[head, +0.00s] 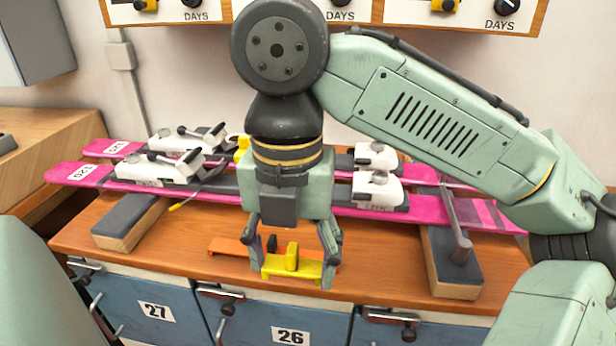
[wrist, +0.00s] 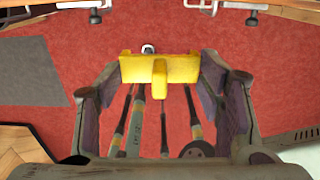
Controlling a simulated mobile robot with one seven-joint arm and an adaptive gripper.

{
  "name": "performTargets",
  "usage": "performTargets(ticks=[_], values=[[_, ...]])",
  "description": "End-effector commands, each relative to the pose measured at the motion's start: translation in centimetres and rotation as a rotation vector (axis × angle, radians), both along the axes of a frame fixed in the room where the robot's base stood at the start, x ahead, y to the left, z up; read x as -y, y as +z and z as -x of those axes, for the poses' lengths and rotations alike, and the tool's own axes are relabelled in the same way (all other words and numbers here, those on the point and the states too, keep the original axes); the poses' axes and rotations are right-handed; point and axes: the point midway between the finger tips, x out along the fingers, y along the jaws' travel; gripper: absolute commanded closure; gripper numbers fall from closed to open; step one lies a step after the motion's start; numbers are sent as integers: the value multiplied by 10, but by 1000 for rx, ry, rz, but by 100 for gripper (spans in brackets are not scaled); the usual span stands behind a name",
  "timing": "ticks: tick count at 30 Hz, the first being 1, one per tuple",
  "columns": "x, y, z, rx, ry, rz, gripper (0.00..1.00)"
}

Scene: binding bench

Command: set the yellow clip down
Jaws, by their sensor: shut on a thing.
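The yellow clip (head: 292,264) is a bar with a raised tab in its middle. My gripper (head: 293,272) is shut on it, one finger at each end, with the bar about level. In the wrist view my gripper (wrist: 162,85) holds the yellow clip (wrist: 185,69) above a red floor (wrist: 275,70). The bench (head: 130,248) is behind the clip in the head view. The clip appears raised and out past the bench's front edge.
An orange clip (head: 226,246) with a dark tab lies on the bench, partly hidden by my gripper. Pink skis (head: 450,211) with white bindings rest across dark-topped blocks (head: 125,215). Blue drawers (head: 160,310) with latches are below the front edge. Bare bench lies left of the orange clip.

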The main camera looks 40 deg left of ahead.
Motion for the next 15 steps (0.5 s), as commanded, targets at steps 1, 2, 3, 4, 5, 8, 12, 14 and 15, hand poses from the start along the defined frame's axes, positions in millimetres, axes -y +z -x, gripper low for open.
performTargets(ticks=[1,2,3,4,5,8,12,14,15], values=[[-3,0,-4,-1,-2,1,64],[-5,0,-8,-2,-2,0,64],[-9,0,-14,-4,-4,0,64],[-12,0,-20,-3,-4,1,64],[-16,-1,-26,-4,-5,1,64],[-31,-3,-50,-4,-5,1,64],[-50,-6,-81,-5,-4,1,64],[-58,-8,-94,-4,-3,1,64],[-63,-9,-101,-3,-2,1,64]])
